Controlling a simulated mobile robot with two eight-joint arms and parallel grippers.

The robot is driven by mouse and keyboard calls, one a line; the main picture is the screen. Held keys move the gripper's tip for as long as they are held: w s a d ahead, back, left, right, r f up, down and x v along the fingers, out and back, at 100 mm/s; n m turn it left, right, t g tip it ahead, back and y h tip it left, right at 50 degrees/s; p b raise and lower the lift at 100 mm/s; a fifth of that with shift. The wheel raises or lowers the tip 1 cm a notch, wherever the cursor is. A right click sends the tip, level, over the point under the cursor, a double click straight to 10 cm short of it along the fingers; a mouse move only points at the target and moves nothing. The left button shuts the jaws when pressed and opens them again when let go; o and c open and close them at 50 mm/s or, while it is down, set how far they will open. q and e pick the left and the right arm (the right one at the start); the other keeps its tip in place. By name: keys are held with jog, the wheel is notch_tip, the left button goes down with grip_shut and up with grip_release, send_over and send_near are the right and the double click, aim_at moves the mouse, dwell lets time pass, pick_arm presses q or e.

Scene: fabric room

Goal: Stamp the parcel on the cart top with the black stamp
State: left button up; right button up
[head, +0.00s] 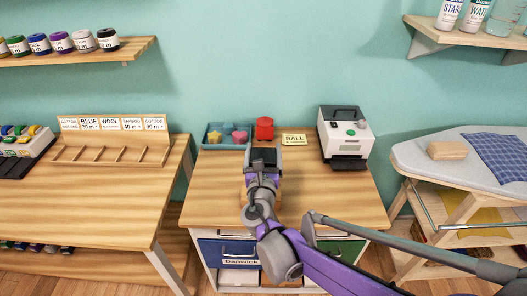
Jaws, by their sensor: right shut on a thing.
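My right gripper (264,160) reaches in from the lower right and hangs over the middle of the wooden cart top (330,205). It is shut on a small dark thing, which looks like the black stamp; my gripper hides most of it. A tan-brown thing, likely the parcel (246,192), shows only as a sliver beside and below my right wrist. My arm covers the rest of it. I cannot tell whether the stamp touches it. My left gripper is not in view.
At the cart's back stand a blue tray (214,138) of coloured shapes, a red block (264,128), a "BALL" card (294,139) and a white machine (345,135). A wooden table (90,205) is left; an ironing board (415,155) with a tan block (447,150) is right.

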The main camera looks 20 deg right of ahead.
jog(key=shift+s+a, duration=0.15)
jog(key=shift+a, duration=0.35)
jog(key=shift+d+f+b, duration=0.25)
jog(key=shift+f+b, duration=0.4)
jog(key=shift+f, duration=0.2)
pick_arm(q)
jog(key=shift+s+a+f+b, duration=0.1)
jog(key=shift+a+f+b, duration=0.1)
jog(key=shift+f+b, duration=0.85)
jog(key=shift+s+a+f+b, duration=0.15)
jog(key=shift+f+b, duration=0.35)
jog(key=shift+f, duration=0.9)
pick_arm(e)
jog(key=shift+a+f, duration=0.1)
jog(key=shift+f, duration=1.95)
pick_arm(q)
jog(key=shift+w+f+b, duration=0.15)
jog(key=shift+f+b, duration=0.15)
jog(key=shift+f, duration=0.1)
pick_arm(e)
jog(key=shift+f, duration=0.6)
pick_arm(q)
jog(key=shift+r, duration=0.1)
pick_arm(e)
jog(key=shift+f, duration=0.15)
jog(key=shift+c, duration=0.8)
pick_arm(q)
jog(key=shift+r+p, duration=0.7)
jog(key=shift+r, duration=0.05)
